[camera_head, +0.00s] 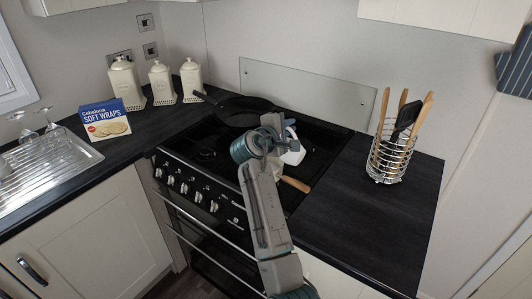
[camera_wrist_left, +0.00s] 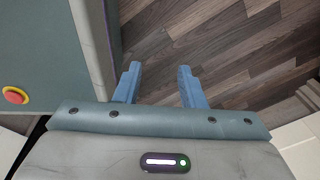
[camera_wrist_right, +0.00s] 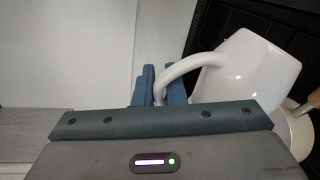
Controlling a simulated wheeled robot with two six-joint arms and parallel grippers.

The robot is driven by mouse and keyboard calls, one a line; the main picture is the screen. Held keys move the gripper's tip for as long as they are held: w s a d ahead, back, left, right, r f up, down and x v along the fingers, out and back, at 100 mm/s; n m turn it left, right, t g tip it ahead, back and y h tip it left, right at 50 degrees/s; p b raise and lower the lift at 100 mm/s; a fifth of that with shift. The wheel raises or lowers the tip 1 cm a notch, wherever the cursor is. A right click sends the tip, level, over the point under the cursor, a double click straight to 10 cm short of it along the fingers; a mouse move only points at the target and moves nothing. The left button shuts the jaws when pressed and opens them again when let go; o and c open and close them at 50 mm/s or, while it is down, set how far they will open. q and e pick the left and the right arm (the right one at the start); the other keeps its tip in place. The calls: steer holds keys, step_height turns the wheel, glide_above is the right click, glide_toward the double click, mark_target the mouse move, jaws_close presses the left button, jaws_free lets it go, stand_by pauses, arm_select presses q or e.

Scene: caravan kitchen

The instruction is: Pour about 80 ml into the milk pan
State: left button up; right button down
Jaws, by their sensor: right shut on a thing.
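My right gripper (camera_head: 274,128) is over the hob, shut on the handle of a white jug (camera_head: 294,152). The right wrist view shows the jug (camera_wrist_right: 248,72) large, with its curved handle between the closed fingers (camera_wrist_right: 158,84). The jug's contents are hidden. The milk pan shows only in part: its wooden handle (camera_head: 295,184) sticks out at the hob's front right, and a pale rounded part (camera_wrist_right: 293,132) shows beside the jug in the right wrist view. My arm and the jug hide the rest. My left gripper (camera_wrist_left: 158,85) is open and empty above the wooden floor.
A black frying pan (camera_head: 240,110) sits at the back of the hob (camera_head: 202,150). A wire utensil holder (camera_head: 388,160) stands on the right worktop (camera_head: 365,215), which is otherwise clear. Cream canisters (camera_head: 162,83), a soft wraps box (camera_head: 104,118) and a draining sink (camera_head: 50,168) are left.

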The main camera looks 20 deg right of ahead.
mark_target(296, 138)
steer(key=shift+w+a+r+p, duration=0.2)
steer(key=shift+w+a+p, duration=0.05)
steer(key=shift+w+p, duration=0.05)
steer(key=s+d+f+b, duration=0.1)
steer(key=b, duration=0.1)
steer(key=s+f+m+b, duration=0.1)
steer(key=b, duration=0.1)
steer(key=shift+s+d+f, duration=0.1)
steer(key=shift+s+d, duration=0.05)
steer(key=shift+d, duration=0.2)
steer(key=shift+s+d+m+t+b, duration=0.3)
steer(key=shift+s+d+m+t, duration=0.25)
steer(key=shift+m, duration=0.45)
steer(key=shift+s+d+m+b, duration=0.15)
steer(key=shift+s+m+b, duration=0.25)
steer(key=shift+m, duration=0.2)
steer(key=shift+d+y, duration=0.1)
steer(key=shift+y, duration=0.2)
steer(key=shift+s+f+m+t+b, duration=0.15)
steer(key=shift+f+m+t+b, duration=0.15)
steer(key=shift+m+b, duration=0.15)
steer(key=shift+s+d+r+m, duration=0.2)
steer(key=shift+m, duration=0.25)
